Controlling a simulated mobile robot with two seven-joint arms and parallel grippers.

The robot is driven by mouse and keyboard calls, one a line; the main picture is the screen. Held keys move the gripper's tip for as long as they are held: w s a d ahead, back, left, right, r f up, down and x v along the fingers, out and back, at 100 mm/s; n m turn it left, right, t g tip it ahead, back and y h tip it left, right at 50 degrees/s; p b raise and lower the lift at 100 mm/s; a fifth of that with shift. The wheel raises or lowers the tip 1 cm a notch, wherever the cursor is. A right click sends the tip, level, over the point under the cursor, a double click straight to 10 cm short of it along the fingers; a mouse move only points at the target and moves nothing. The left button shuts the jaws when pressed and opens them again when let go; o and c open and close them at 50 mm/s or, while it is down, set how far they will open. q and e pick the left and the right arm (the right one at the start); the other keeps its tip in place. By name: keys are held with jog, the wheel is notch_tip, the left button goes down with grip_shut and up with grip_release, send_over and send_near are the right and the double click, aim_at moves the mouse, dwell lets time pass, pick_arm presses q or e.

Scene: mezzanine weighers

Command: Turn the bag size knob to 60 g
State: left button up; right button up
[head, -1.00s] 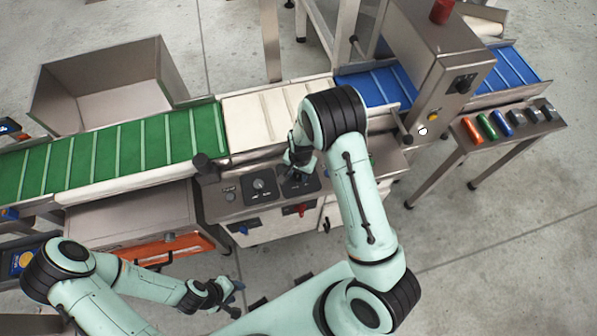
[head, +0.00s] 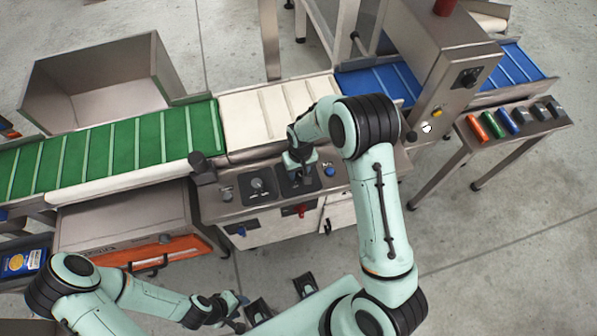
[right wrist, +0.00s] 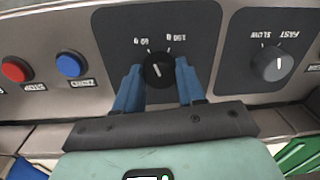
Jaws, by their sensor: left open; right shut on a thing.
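The bag size knob (right wrist: 159,70) is a black dial with a white mark on a dark plate in the right wrist view, where the panel appears upside down. Its 60 g label (right wrist: 142,40) is at the upper left and its 150 g label (right wrist: 172,37) at the upper right. The white mark leans towards the 60 g side. My right gripper (right wrist: 158,76) is shut on the knob, one blue finger on each side. In the head view my right gripper (head: 299,172) hides the knob. My left gripper (head: 238,312) is open and empty, low in front of the machine.
The speed knob (right wrist: 277,63) is beside the bag size plate. A red button (right wrist: 17,70) and a blue button (right wrist: 70,65) are on the other side. The green belt (head: 120,150) and white belt (head: 270,108) run behind the panel. An orange-fronted unit (head: 150,252) stands left.

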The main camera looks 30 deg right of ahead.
aim_at(300, 172)
jog(key=shift+n+b, duration=0.3)
jog(key=shift+n, duration=0.8)
jog(key=shift+w, duration=0.1)
jog(key=o, duration=1.1)
jog(key=shift+c, duration=0.2)
notch_tip(300, 172, up, 14)
jog(key=shift+d+f+p, duration=0.25)
jog(key=shift+d+p, duration=0.05)
